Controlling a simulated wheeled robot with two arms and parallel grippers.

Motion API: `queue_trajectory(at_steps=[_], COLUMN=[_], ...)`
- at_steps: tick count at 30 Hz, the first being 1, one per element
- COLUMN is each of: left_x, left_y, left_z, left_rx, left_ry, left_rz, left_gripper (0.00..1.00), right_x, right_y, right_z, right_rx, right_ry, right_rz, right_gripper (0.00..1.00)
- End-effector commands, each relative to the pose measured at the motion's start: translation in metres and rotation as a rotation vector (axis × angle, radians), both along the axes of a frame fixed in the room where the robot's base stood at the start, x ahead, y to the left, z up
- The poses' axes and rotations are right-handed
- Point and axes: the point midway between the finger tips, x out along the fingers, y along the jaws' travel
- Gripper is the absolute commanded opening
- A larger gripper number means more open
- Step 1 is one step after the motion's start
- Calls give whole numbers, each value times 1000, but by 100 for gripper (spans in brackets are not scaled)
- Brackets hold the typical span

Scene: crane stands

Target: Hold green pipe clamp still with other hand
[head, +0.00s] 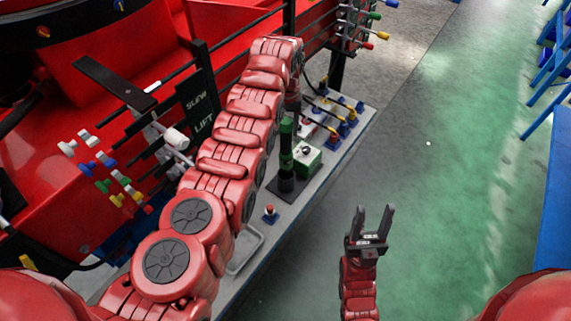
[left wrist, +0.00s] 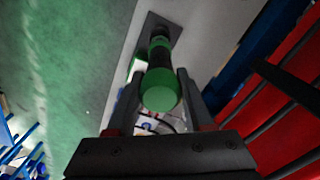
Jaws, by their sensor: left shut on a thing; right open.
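The green pipe clamp (head: 286,145) is an upright green and black post on a black base plate (head: 287,188), on the grey ledge beside the red machine. My left gripper (head: 291,107) comes down on its top from above and is shut on it; the fingers are small and partly hidden here. In the left wrist view the clamp's round green end (left wrist: 160,90) sits between the two fingers of the left gripper (left wrist: 160,78). My right gripper (head: 373,222) is open and empty, pointing up, over the floor to the right of the ledge.
A green box with a dial (head: 306,158) stands right beside the clamp. Behind it are yellow and blue connectors (head: 342,120). A red button (head: 269,211) and a shallow tray (head: 245,250) lie nearer. The green floor (head: 440,170) at right is clear.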

Motion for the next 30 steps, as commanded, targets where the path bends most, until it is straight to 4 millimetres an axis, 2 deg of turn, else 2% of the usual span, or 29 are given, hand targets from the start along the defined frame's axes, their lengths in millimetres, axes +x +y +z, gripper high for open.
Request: queue_trajectory(at_steps=[19, 30], left_x=[0, 0], left_y=[0, 0], left_z=[32, 35], left_rx=[0, 0], left_ry=[-2, -1], left_rz=[0, 0], left_gripper=[0, 0], right_x=[0, 0], right_y=[0, 0], right_z=[-1, -1], right_rx=[0, 0], right_ry=[0, 0], right_rz=[0, 0], right_gripper=[50, 50])
